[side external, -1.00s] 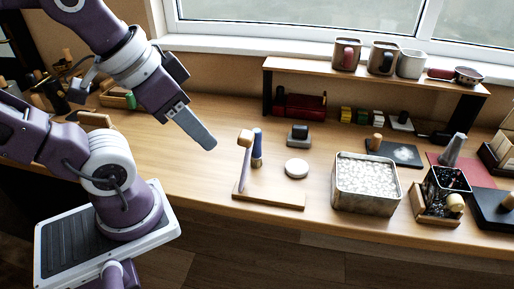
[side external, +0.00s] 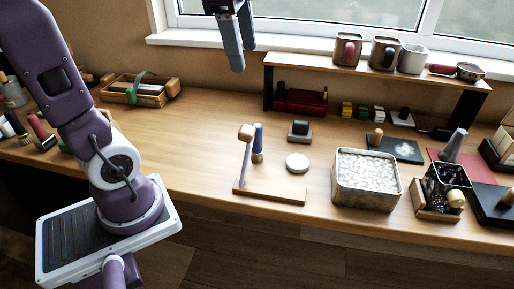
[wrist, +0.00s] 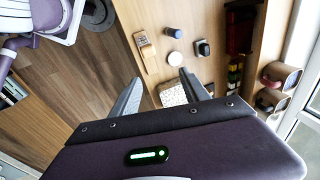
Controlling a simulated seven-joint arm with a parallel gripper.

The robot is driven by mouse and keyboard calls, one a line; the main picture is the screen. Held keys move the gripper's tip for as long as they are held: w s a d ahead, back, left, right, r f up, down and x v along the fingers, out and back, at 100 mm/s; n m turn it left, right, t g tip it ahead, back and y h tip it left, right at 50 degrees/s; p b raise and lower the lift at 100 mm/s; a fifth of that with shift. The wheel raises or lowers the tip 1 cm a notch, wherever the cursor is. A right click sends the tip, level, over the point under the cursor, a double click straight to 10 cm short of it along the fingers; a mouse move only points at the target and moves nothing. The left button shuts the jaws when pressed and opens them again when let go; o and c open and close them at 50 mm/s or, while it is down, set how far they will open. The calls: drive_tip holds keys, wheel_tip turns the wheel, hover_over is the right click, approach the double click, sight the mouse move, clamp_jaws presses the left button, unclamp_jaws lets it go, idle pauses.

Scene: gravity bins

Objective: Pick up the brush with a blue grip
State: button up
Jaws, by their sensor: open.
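The brush with a blue grip (side external: 258,137) stands upright on the table, blue end up, with a tan lower end. It stands just behind a wooden stand (side external: 284,200) with a pale post and wooden head. In the wrist view the brush (wrist: 173,32) is seen from above as a small blue shape, beyond the fingertips. My gripper (side external: 243,60) is high above the table near the window, well above the brush. Its two fingers are apart and empty in the wrist view (wrist: 160,77).
A white disc (side external: 297,163) and a small dark block (side external: 299,131) lie right of the brush. A tin of white pellets (side external: 340,196) stands farther right. A raised shelf (side external: 300,64) with mugs stands at the back. The table left of the stand is clear.

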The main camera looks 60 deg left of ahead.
drive_tip(key=w+a+f+m+g, duration=0.1)
drive_tip(key=w+a+m+g, duration=0.1)
drive_tip(key=w+a+m, duration=0.35)
drive_tip(key=m, duration=0.3)
hover_over(257, 138)
drive_tip(key=w+a, duration=0.1)
drive_tip(key=a, duration=0.1)
wheel_tip(257, 138, down, 3)
drive_tip(key=shift+h, duration=0.4)
drive_tip(key=f, duration=2.6)
drive_tip(key=shift+s+d+f, duration=0.1)
drive_tip(key=shift+d+f, duration=0.05)
drive_tip(key=shift+d, duration=0.25)
clamp_jaws()
